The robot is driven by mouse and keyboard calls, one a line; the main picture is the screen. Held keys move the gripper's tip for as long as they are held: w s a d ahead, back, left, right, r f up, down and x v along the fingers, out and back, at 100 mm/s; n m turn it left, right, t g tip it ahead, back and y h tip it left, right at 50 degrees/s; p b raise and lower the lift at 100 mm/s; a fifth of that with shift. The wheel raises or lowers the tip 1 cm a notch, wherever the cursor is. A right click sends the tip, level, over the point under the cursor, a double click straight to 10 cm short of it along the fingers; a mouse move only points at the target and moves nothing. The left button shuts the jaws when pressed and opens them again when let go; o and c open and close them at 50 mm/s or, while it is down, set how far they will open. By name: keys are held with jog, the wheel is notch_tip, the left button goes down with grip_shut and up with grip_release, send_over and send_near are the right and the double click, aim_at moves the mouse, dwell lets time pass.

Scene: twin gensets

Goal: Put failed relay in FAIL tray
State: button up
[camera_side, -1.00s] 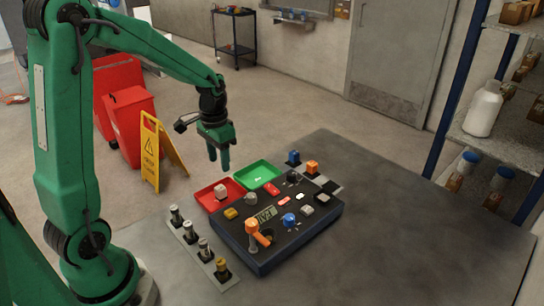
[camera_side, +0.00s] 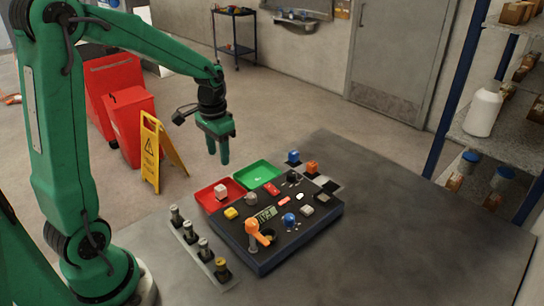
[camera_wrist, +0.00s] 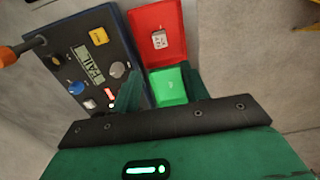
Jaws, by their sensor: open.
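A small whitish relay block (camera_side: 220,189) sits inside the red tray (camera_side: 208,203) at the left of the dark test panel. In the wrist view, the relay (camera_wrist: 159,40) shows a pale top with markings, and the red tray (camera_wrist: 172,18) lies beside the green tray (camera_wrist: 160,88). The green tray (camera_side: 270,180) has a small white mark on its floor. My gripper (camera_side: 218,160) is open and empty, pointing down above the trays, clear of the relay. Its green fingers (camera_wrist: 163,82) also show in the wrist view. The panel's display (camera_wrist: 88,65) appears to read FAIL.
The test panel (camera_side: 290,250) carries knobs, buttons and an orange-handled lever (camera_side: 258,232). A strip of several cylindrical parts (camera_side: 206,255) lies to its left. The table's right side is clear.

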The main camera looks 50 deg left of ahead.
jog(key=s+d+r+t, duration=0.5)
jog(key=s+d+r, duration=0.5)
jog(key=s, duration=0.3)
jog(key=shift+s+d+r+t, duration=0.2)
jog(key=shift+s+d+t, duration=0.1)
jog(key=shift+d, duration=0.35)
dwell(0.7)
